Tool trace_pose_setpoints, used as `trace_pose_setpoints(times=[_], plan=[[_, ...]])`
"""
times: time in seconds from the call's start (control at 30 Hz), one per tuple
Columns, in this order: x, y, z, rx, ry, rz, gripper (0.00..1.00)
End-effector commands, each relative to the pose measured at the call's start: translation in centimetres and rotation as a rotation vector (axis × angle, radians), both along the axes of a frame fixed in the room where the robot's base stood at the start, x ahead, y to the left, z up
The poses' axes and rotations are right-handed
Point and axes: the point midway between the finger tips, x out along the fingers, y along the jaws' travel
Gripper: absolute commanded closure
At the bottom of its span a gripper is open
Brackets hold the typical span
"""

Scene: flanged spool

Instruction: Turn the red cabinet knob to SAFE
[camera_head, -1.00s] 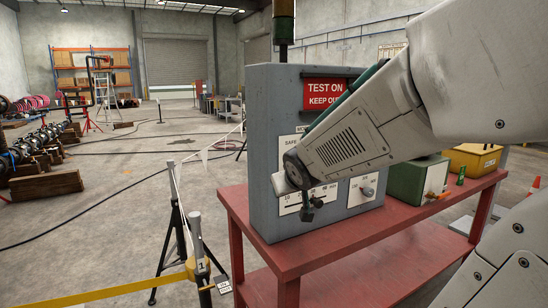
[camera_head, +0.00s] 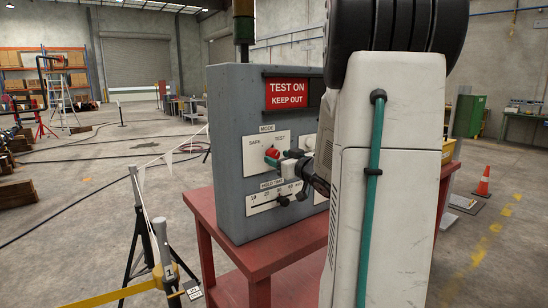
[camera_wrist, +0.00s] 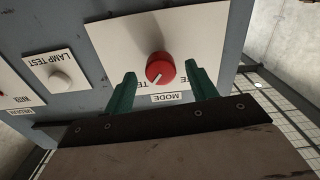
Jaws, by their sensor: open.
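The red knob (camera_head: 270,155) sits on the white MODE plate (camera_head: 257,147) of the grey cabinet (camera_head: 228,100). SAFE is printed at the plate's left, another position at its right. In the wrist view, which is upside down, the red knob (camera_wrist: 160,68) shows whole; its white mark points lower left, toward the label starting "TE" and away from the SAFE side. My gripper (camera_wrist: 161,74) is open, with one green finger on each side of the knob and visible gaps. In the head view my gripper (camera_head: 280,158) is at the knob and partly covers it.
The cabinet stands on a red table (camera_head: 245,258). A slider scale (camera_head: 274,198) lies just below the MODE plate. A LAMP TEST button (camera_wrist: 60,78) is beside the plate in the wrist view. A barrier post (camera_head: 162,250) with yellow tape stands front left.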

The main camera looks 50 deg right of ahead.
Motion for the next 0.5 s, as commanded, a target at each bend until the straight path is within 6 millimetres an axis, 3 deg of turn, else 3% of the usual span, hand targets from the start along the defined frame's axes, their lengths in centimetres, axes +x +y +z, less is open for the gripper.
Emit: trace_pose_setpoints(times=[0.2,0.5], plan=[[2.3,-0.5,0.0,-0.001,0.000,0.001,0.43],[2.7,-0.6,0.0,-0.001,0.000,-0.001,0.43]])
